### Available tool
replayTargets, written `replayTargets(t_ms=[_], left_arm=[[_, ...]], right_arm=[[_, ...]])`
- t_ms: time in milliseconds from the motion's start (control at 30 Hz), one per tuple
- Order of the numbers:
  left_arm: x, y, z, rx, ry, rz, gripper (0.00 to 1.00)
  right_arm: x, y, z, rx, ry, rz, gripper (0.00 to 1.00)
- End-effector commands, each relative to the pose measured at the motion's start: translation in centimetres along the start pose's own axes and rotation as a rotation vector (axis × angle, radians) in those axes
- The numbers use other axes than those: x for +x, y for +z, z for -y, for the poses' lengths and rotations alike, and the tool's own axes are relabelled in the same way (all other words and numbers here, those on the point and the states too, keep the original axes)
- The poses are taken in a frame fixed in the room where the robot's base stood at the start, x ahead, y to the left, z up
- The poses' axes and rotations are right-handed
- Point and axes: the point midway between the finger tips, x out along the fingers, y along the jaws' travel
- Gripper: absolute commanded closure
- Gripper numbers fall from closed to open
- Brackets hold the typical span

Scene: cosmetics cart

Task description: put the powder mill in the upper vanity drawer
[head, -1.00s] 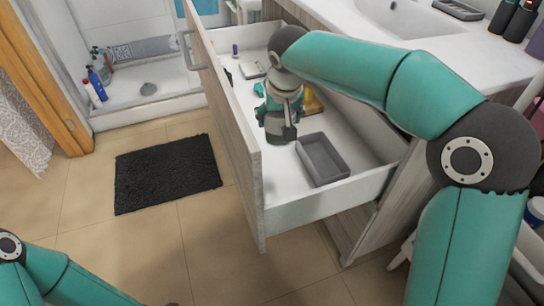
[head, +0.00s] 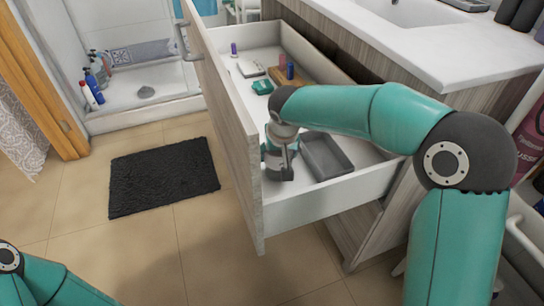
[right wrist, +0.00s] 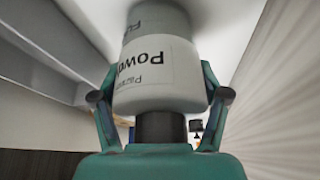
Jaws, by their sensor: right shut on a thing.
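The upper vanity drawer (head: 330,198) is pulled open. My right gripper (head: 279,153) is inside it, low between the drawer front and a grey tray. It is shut on the powder mill (head: 280,173), whose grey end shows below the fingers. In the right wrist view, the mill is a pale cylinder (right wrist: 155,75) with "Powder" lettering and a dark neck, held between both fingers (right wrist: 160,95). Its far end is close to a white surface; I cannot tell whether it touches. My left gripper is out of view.
The grey tray (head: 327,157) lies right beside the mill. Further back in the drawer are a green item (head: 262,87), a pale case (head: 250,69), a brown block (head: 290,79) and small bottles. The white countertop (head: 400,55) overhangs on the right. A black mat (head: 163,178) lies on the floor.

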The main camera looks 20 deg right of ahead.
Motion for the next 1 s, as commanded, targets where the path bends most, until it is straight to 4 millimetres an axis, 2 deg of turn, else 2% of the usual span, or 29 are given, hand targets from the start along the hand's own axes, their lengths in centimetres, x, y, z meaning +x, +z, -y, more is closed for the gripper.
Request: replayTargets(t_ms=[267, 300, 400, 800, 867, 1000], left_arm=[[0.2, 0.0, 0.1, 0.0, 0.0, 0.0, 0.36], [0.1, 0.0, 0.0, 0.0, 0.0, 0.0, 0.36], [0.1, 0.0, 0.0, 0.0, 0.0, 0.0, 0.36], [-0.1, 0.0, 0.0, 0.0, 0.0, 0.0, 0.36], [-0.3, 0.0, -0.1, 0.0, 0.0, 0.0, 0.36], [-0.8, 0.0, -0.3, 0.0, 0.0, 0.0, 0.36]], right_arm=[[0.2, 0.1, 0.1, -0.001, -0.001, -0.001, 0.76], [0.1, 0.1, 0.1, -0.001, 0.0, 0.0, 0.19], [0.1, 0.1, 0.1, -0.001, 0.0, 0.001, 0.03], [-0.1, -0.1, 0.1, -0.001, -0.001, 0.0, 0.01], [-0.5, -0.1, 0.1, -0.002, -0.001, 0.0, 0.01], [-2.3, -0.2, 0.1, -0.002, -0.002, -0.002, 0.01]])
